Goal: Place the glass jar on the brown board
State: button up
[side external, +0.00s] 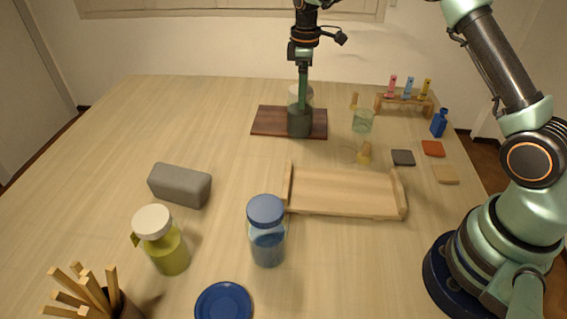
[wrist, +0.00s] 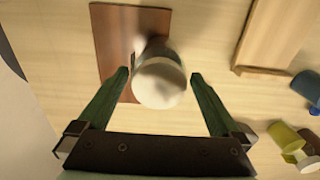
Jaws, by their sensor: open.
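A glass jar (side external: 300,122) with dark contents and a pale lid stands upright on the brown board (side external: 265,121), near its front right part. In the wrist view the jar's pale lid (wrist: 158,84) shows between my fingers, and the brown board (wrist: 112,45) lies beneath and to the left. My gripper (side external: 302,98) comes down over the jar from above. In the wrist view my gripper (wrist: 160,76) is open, one finger on each side of the jar, with gaps visible on both sides. The fingers partly hide the jar in the side view.
A wooden tray (side external: 345,190) lies in front of the board. A greenish glass cup (side external: 362,121) and a tube rack (side external: 404,104) stand to the right. A blue-lidded jar (side external: 267,245), a yellow-green jar (side external: 168,252) and a grey block (side external: 180,185) are nearer. The left is clear.

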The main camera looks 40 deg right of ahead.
notch_tip(320, 180, up, 5)
jog(key=shift+r, duration=0.2)
jog(key=s+a+r+m+t, duration=0.3)
jog(key=s+r+m, duration=0.1)
jog(key=s+r, duration=0.7)
jog(key=s+f+m+t, duration=0.1)
jog(key=s+m, duration=0.1)
jog(key=s, duration=0.4)
jog(key=s+a+f+m+t, duration=0.1)
jog(key=s+f+m, duration=0.1)
jog(key=s, duration=0.5)
jog(key=shift+s+f+m+t, duration=0.2)
jog(key=shift+s+m+t, duration=0.1)
jog(key=shift+m, duration=0.2)
